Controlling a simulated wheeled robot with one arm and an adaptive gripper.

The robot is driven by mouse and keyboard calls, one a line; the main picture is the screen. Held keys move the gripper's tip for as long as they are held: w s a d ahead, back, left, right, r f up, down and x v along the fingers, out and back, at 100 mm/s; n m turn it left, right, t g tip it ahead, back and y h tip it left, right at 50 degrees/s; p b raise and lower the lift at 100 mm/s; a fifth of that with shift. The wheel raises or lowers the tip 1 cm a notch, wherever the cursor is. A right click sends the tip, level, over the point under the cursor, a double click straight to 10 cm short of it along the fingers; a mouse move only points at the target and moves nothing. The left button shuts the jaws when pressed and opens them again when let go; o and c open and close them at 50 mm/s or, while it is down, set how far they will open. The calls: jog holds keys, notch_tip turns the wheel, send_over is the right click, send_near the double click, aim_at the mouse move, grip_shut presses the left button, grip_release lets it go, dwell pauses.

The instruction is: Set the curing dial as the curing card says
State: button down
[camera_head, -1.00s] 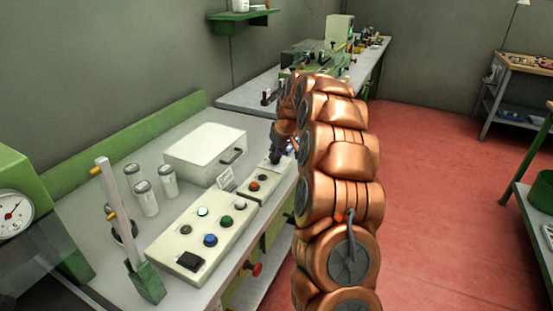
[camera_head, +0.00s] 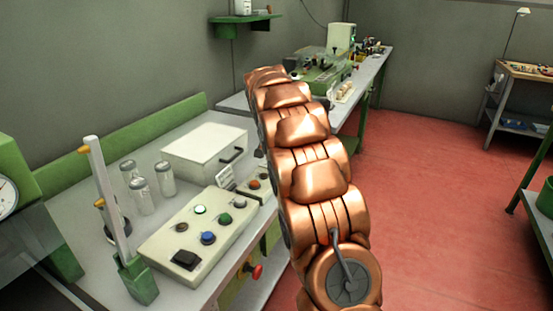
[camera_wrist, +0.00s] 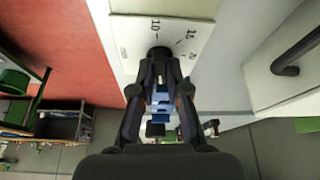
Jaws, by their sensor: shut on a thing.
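The curing dial shows in the wrist view as a dark round knob (camera_wrist: 158,53) on a pale plate (camera_wrist: 128,42). Dark numbers and tick marks, among them 10 and 15, lie around it. My gripper (camera_wrist: 160,62) is shut on the knob, with its fingers on either side. The fingers hide most of the knob, so its pointer and exact setting cannot be read. In the head view my arm hides the dial and gripper. A small white card (camera_head: 225,176) stands behind the control boxes; its writing is too small to read, and I cannot tell whether it is the curing card.
A white box (camera_head: 205,150) with a dark handle stands at the back of the bench. A control panel (camera_head: 172,257) with several coloured buttons, an upright post (camera_head: 107,200) and several lidded jars (camera_head: 165,180) stand nearby. The red floor (camera_head: 430,200) to the right is clear.

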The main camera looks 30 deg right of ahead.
jog(key=shift+w+m+g+h+b, duration=0.15)
jog(key=shift+m+g+h+b, duration=0.25)
jog(key=shift+m+b, duration=0.85)
jog(key=shift+r+m+p, duration=0.1)
jog(key=shift+m+p, duration=0.25)
jog(key=shift+m, duration=0.2)
jog(key=c, duration=1.2)
grip_release()
jog(key=shift+o, duration=0.2)
jog(key=v, duration=1.2)
jog(key=shift+w, duration=0.15)
